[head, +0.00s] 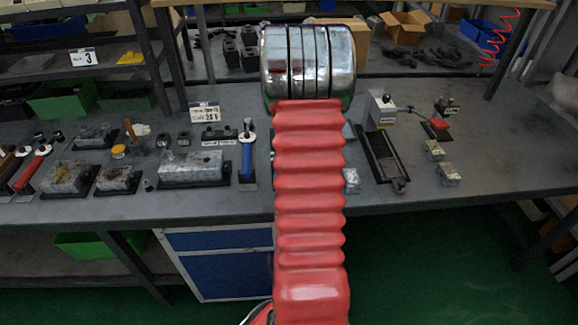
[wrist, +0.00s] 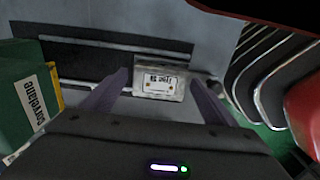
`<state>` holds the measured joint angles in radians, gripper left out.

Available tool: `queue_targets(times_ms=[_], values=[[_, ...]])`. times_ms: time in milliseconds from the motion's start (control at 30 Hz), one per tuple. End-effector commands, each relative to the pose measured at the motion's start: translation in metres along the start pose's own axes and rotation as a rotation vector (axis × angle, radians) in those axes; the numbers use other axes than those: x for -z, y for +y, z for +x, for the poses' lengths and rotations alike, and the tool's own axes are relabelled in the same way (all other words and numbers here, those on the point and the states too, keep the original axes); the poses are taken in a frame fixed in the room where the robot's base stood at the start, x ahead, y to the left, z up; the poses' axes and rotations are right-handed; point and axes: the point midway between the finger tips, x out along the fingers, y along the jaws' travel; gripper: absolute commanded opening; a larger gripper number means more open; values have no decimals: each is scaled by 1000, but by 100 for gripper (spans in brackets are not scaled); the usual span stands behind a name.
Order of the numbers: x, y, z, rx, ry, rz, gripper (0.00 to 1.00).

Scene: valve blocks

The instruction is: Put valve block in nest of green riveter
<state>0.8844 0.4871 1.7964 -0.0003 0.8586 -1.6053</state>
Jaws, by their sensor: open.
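A silver valve block (wrist: 160,84) with a white printed label lies in the wrist view, between and just beyond my fingertips. My gripper (wrist: 160,78) is open, one finger on each side of the block; contact cannot be told. In the head view my red arm hides the gripper. Two small metal blocks (head: 433,150) (head: 449,175) stand on the right of the bench, and another (head: 352,180) shows beside my arm. A green body with a lettered label (wrist: 30,95) is at the left of the wrist view. I cannot tell whether it is the riveter, and no nest is clear.
A grey-white device (head: 381,109) stands behind a dark rail (head: 384,158). A red-handled tool (head: 438,123) is to its right. Metal blocks (head: 194,168) and a blue-handled tool (head: 246,160) fill the left. The bench (head: 510,150) is clear at far right.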

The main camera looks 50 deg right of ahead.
Motion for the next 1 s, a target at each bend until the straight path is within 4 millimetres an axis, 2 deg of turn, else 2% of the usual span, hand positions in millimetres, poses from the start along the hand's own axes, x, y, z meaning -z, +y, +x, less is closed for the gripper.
queue_targets(times_ms=[267,800,1000], values=[[0,0,-16,-2,0,0,81],[0,1,-104,-3,0,-1,81],[0,0,-120,0,0,-1,81]])
